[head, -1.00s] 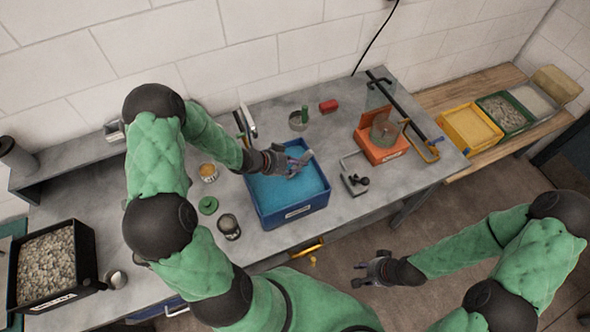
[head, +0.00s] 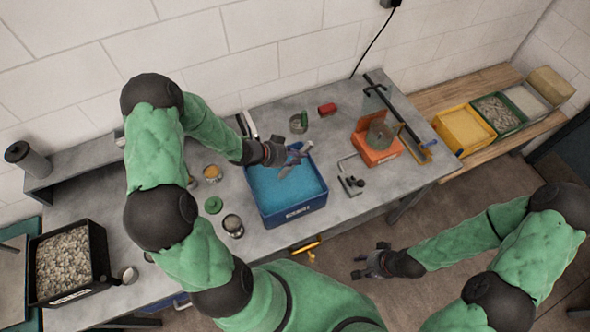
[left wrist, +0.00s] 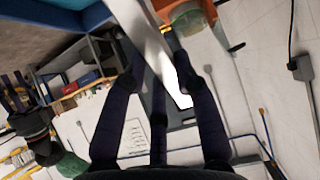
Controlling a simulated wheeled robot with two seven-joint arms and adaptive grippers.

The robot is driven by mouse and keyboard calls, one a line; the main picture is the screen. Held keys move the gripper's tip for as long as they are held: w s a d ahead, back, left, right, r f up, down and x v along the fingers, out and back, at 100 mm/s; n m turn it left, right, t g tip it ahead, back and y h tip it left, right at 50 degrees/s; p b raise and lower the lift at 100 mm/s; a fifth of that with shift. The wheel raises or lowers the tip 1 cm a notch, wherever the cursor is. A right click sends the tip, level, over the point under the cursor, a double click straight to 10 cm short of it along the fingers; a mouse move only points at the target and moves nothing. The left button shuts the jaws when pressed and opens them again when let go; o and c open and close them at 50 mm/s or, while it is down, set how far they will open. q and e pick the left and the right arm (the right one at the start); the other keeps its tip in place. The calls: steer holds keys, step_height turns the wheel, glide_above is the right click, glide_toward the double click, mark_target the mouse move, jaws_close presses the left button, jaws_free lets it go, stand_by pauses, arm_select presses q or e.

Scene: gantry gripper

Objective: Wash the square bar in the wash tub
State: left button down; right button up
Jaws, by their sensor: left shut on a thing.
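The blue wash tub (head: 291,215) stands on the grey workbench with blue water inside. My left gripper (head: 289,161) is over the tub's back part and shut on the square bar. In the left wrist view, the bar (left wrist: 142,35) is a pale grey length running slantwise between the dark fingers of the left gripper (left wrist: 160,80). In the head view the bar is small and partly hidden by the fingers, and I cannot tell whether it touches the water. My right gripper (head: 366,264) is open and empty, in front of the bench over the floor.
An orange fixture (head: 377,152) stands right of the tub, with a small black clamp (head: 352,186) nearer. Cans and a green lid (head: 213,205) stand left. A black gravel bin (head: 97,262) is at far left. Yellow (head: 462,131) and green trays sit on the side bench.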

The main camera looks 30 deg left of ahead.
mark_target(306, 148)
arm_select(q)
steer(key=shift+r+p, duration=2.25)
steer(key=shift+r, duration=0.45)
steer(key=shift+f, duration=0.1)
